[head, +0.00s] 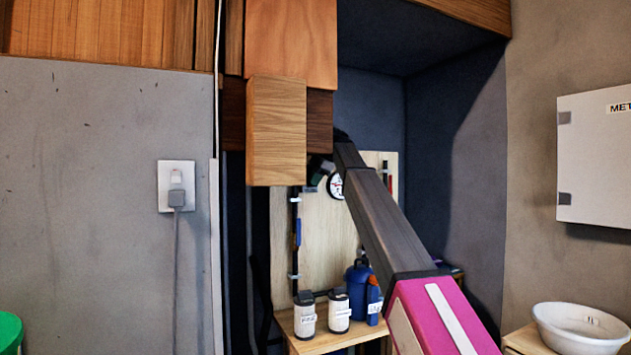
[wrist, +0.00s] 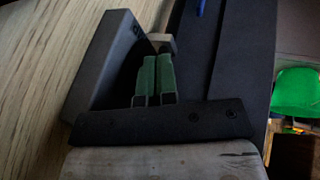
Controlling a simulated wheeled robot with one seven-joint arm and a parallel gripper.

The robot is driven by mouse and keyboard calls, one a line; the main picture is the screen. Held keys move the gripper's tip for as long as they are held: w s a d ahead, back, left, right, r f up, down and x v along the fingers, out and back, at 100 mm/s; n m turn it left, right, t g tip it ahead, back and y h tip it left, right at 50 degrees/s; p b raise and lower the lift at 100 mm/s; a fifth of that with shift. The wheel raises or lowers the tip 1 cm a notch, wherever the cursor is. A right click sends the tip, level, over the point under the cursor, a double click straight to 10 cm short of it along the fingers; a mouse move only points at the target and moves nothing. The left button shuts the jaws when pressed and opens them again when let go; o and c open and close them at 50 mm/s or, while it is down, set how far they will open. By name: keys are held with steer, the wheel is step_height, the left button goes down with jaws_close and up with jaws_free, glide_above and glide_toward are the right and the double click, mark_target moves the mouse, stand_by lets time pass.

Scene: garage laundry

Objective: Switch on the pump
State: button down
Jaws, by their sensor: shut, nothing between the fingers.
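No pump can be picked out with certainty. A round white-faced gauge (head: 336,186) sits on the pale board (head: 325,235) inside the dark alcove, partly covered by my arm. My gripper (wrist: 153,75) is shut and empty in the wrist view, its green finger pads together. A small pale block (wrist: 160,42) shows right at the fingertips; I cannot tell whether they touch it. In the head view the fingertips are hidden behind the hanging wooden block. A wall outlet (head: 177,186) with a plug and grey cable is on the left wall, far from my gripper.
A wooden block (head: 276,130) hangs in front of the alcove. Two white labelled canisters (head: 305,318) and a blue container (head: 358,285) stand on a wooden shelf below. A white basin (head: 580,328) and a wall box (head: 597,160) are at right. A green object (wrist: 297,95) shows in the wrist view.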

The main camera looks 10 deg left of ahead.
steer(key=shift+w+a+f+t+y, duration=0.1)
steer(key=shift+f+t+y, duration=0.15)
steer(key=shift+t, duration=0.25)
steer(key=shift+r, duration=0.2)
